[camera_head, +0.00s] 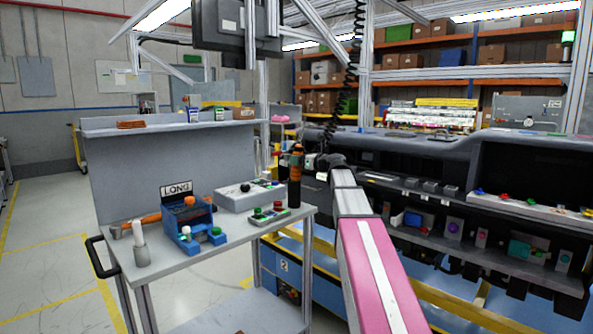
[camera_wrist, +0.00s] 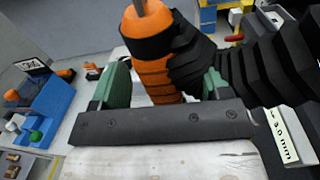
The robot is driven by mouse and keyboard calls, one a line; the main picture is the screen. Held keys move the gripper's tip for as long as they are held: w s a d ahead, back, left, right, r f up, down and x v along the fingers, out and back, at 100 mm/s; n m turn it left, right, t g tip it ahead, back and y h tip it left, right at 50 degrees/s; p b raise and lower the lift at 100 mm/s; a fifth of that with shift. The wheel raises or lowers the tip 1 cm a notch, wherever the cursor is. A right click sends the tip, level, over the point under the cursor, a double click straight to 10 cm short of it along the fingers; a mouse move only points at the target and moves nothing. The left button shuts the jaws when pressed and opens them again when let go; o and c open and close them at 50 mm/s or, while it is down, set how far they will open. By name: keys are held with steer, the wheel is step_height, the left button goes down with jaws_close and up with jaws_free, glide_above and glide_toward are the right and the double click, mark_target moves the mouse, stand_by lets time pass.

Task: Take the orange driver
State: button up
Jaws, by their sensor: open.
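The orange driver (camera_head: 296,165), orange and black, stands upright at the right end of the grey cart top in the head view. In the wrist view the orange driver (camera_wrist: 155,72) shows large, with a black collar and a metal shaft at the top. My gripper (camera_head: 324,162) is just to its right in the head view. In the wrist view my gripper (camera_wrist: 160,88) is open, with a green-padded finger on each side of the driver's orange body. I cannot tell whether either finger touches it. The driver's lower end is hidden behind my gripper.
The cart top (camera_head: 165,258) holds a blue stand (camera_head: 195,222) with a LONG sign, a white box (camera_head: 249,196) and a button block (camera_head: 268,215). A black coiled cable (camera_head: 352,75) hangs near my gripper. Black ribbed parts (camera_wrist: 245,70) crowd the driver's right side. The dashboard (camera_head: 430,150) stands right.

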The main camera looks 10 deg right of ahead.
steer(key=shift+x, duration=0.95)
jaws_close()
